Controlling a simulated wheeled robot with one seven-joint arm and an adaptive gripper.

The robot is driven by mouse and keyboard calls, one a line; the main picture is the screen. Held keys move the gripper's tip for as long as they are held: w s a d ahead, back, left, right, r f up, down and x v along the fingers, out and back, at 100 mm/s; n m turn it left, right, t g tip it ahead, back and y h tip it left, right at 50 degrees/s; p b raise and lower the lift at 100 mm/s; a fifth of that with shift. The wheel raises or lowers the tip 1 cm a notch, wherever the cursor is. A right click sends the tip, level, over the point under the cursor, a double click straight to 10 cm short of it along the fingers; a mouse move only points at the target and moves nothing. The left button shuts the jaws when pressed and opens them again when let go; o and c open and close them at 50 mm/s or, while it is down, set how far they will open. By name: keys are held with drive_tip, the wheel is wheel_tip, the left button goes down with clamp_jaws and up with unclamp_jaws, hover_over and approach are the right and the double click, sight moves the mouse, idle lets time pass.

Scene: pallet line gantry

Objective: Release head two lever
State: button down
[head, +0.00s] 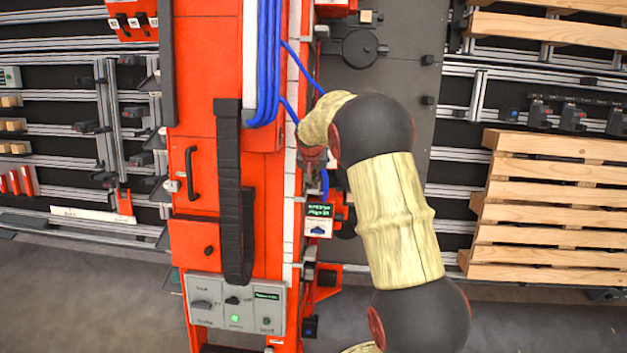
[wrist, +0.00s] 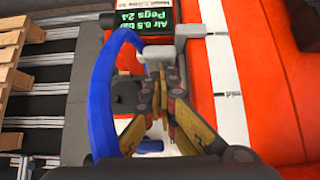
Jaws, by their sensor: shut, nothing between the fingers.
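A light grey block (wrist: 158,54) with a pale arm running right to the red housing is just beyond the tips. It may be the head two lever, but no label confirms this, and I cannot tell whether the tips touch it. In the head view this display (head: 320,210) is on the red gantry column (head: 215,150), below my wrist. My fingers are mostly hidden there behind my arm.
A blue hose (wrist: 103,90) loops close to the left of my fingers, and blue hoses (head: 268,60) run down the column. A control panel (head: 235,304) with a green light is at the column's bottom. Wooden pallets (head: 550,205) are at right.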

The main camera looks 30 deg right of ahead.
drive_tip(key=shift+s+a+f+t+b, duration=0.2)
drive_tip(key=shift+t+b, duration=0.1)
drive_tip(key=shift+b, duration=1)
drive_tip(key=shift+s+f+h+b, duration=0.1)
drive_tip(key=shift+f+h+b, duration=0.2)
drive_tip(key=shift+b, duration=0.65)
drive_tip(key=b, duration=0.3)
drive_tip(key=f+t+b, duration=0.1)
drive_tip(key=b, duration=0.2)
drive_tip(key=shift+s+a+h, duration=0.25)
drive_tip(key=shift+s+h, duration=0.05)
drive_tip(key=shift+s, duration=0.05)
drive_tip(key=t+b, duration=0.1)
drive_tip(key=b, duration=0.5)
drive_tip(key=s+f+t+h+b, duration=0.1)
drive_tip(key=b, duration=0.6)
drive_tip(key=a+f+t+h+b, duration=0.1)
drive_tip(key=b, duration=0.5)
drive_tip(key=shift+s+f, duration=0.15)
drive_tip(key=shift+s, duration=0.1)
drive_tip(key=b, duration=0.3)
drive_tip(key=shift+s+a+f, duration=0.1)
drive_tip(key=shift+s+f, duration=0.05)
drive_tip(key=shift+f, duration=0.1)
